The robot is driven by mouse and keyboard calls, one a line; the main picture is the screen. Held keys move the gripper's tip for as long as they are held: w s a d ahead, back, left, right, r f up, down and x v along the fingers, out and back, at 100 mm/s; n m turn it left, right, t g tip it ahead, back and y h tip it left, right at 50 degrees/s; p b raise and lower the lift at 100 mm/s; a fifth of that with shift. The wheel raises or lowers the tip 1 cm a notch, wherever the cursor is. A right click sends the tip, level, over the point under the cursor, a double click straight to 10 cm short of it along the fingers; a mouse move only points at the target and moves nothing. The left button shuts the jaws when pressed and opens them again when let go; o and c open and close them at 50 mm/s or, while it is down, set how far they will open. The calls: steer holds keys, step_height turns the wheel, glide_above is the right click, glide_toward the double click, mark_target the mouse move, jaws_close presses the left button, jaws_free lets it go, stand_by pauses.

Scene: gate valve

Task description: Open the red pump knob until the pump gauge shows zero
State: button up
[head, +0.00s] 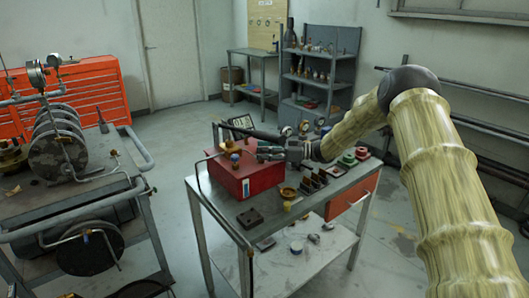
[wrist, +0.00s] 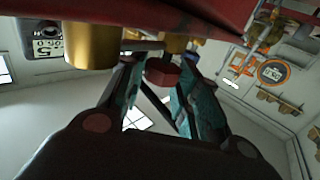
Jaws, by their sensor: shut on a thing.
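The red pump box (head: 262,178) stands on the metal cart, with brass fittings on top. My gripper (head: 262,153) reaches in from the right, just above the box. In the wrist view, the small red knob (wrist: 163,72) sits between the teal-padded fingers of my gripper (wrist: 163,84), which is shut on it. In the head view the fingers hide the knob. A digital display (head: 242,121) shows behind the box; a display with dark digits (wrist: 43,40) is upside down at the left in the wrist view. I cannot read its value with certainty.
A brass cylinder (wrist: 90,44) is close to the left finger. An orange-rimmed round gauge (wrist: 272,72) is at the right in the wrist view. The cart top (head: 225,208) also holds several small parts. A rack of flanged equipment (head: 60,150) stands to the left.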

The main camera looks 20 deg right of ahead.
steer(key=shift+w+r+n+g+y, duration=0.1)
steer(key=shift+n+g+y, duration=0.2)
steer(key=shift+n+g, duration=0.35)
steer(key=o, duration=1)
steer(key=shift+d, duration=0.1)
steer(key=v, duration=1.2)
steer(key=shift+w, duration=0.1)
